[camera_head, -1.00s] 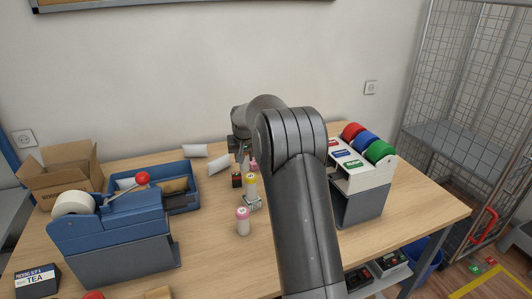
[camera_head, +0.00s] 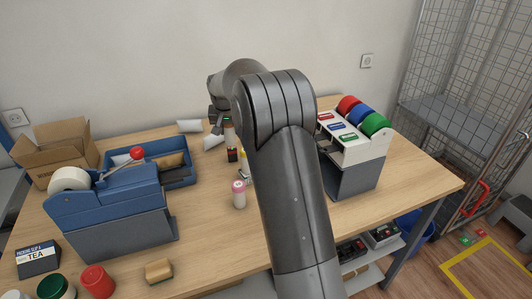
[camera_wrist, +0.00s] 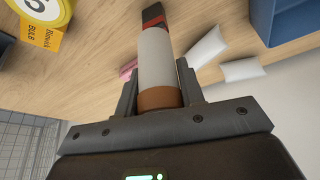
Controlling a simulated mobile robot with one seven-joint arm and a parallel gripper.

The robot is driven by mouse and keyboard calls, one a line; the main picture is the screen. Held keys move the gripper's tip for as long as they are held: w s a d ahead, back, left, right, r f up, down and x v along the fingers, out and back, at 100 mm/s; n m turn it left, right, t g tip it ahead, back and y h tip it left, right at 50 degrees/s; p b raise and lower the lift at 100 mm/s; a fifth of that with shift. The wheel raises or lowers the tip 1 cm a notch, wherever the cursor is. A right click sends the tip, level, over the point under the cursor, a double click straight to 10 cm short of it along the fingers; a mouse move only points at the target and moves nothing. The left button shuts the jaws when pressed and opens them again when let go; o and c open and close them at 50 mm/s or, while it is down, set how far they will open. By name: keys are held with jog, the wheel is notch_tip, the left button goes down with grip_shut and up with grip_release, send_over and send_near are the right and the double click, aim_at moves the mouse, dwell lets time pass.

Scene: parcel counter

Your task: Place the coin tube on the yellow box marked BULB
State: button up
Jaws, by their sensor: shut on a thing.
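My gripper (camera_wrist: 158,95) is shut on a white coin tube (camera_wrist: 157,60) with a brown end, which lies between the fingers. In the head view the held tube (camera_head: 228,133) is upright above the back middle of the table, and my arm covers part of the gripper. The yellow box marked BULB (camera_wrist: 42,34) shows at the upper left of the wrist view. A round yellow-rimmed top with a 5 (camera_wrist: 45,8) overlaps the box there; I cannot tell whether it rests on it. In the head view my arm mostly hides that area.
A pink-capped tube (camera_head: 239,194) stands at the table's middle. A small black-and-red item (camera_head: 232,155) is below the held tube. A blue tray (camera_head: 180,163) and blue tape dispenser (camera_head: 110,205) stand left; a rack with coloured rolls (camera_head: 358,145) stands right. White packets (camera_head: 212,141) lie behind.

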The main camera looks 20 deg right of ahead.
jog(key=s+d+r+m+h, duration=0.1)
jog(key=s+d+r+m, duration=0.2)
jog(key=d, duration=0.4)
jog(key=s+d+r, duration=0.2)
jog(key=s+d, duration=0.2)
jog(key=d, duration=0.3)
jog(key=shift+g, duration=0.3)
jog(key=f, duration=0.3)
jog(key=d+f, duration=0.1)
jog(key=f, duration=0.1)
jog(key=shift+s+f, duration=0.25)
jog(key=shift+s, duration=0.15)
jog(key=shift+f, duration=2.1)
jog(key=shift+f, duration=0.15)
jog(key=o, duration=1.1)
